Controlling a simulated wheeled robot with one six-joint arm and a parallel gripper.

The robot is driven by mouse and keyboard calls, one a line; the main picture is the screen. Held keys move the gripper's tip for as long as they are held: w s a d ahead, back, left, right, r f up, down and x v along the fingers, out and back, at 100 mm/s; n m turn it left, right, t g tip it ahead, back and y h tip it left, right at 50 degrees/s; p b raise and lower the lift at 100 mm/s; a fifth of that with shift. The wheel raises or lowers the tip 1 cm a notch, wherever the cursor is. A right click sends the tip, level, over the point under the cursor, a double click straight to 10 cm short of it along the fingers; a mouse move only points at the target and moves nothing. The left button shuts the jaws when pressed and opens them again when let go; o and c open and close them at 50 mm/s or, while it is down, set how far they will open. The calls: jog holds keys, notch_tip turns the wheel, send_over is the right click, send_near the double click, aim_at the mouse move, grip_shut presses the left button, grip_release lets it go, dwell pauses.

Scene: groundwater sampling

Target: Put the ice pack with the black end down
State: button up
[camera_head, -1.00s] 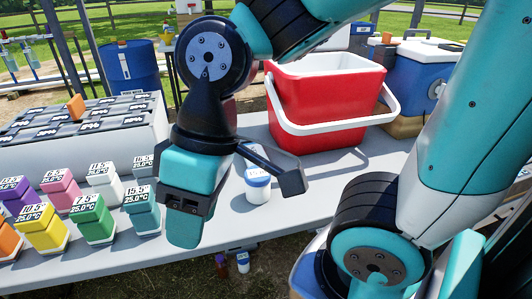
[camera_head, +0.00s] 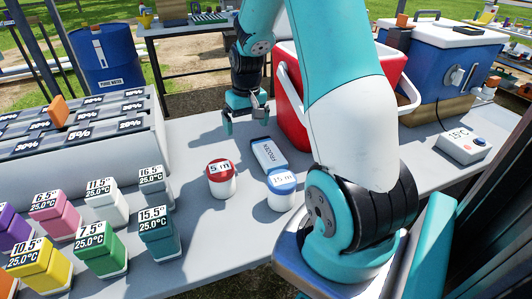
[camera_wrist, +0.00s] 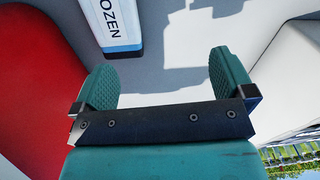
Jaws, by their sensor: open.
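An ice pack (camera_head: 269,156) with a white label reading "FROZEN" lies flat on the grey table, left of the red cooler. It also shows at the top of the wrist view (camera_wrist: 110,18), with a blue band at the end nearest my gripper. My gripper (camera_head: 245,117) is open, just beyond the pack and beside the cooler. In the wrist view the space between its fingers (camera_wrist: 164,82) is empty; the pack lies apart from them.
The red cooler (camera_head: 292,112) stands close right of my gripper. A red-capped jar (camera_head: 221,178) and a blue-capped jar (camera_head: 282,189) stand in front of the pack. Several coloured blocks and a grey rack (camera_head: 90,150) fill the left. Table left of my gripper is clear.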

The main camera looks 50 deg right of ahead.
jog(key=m, duration=0.2)
send_over(264, 145)
jog(key=f, duration=0.4)
jog(key=shift+s+d, duration=0.2)
jog(key=shift+s, duration=0.05)
jog(key=f, duration=0.7)
jog(key=shift+w+a, duration=0.1)
jog(key=shift+w, duration=0.1)
jog(key=shift+r, duration=0.15)
jog(key=c, duration=1.2)
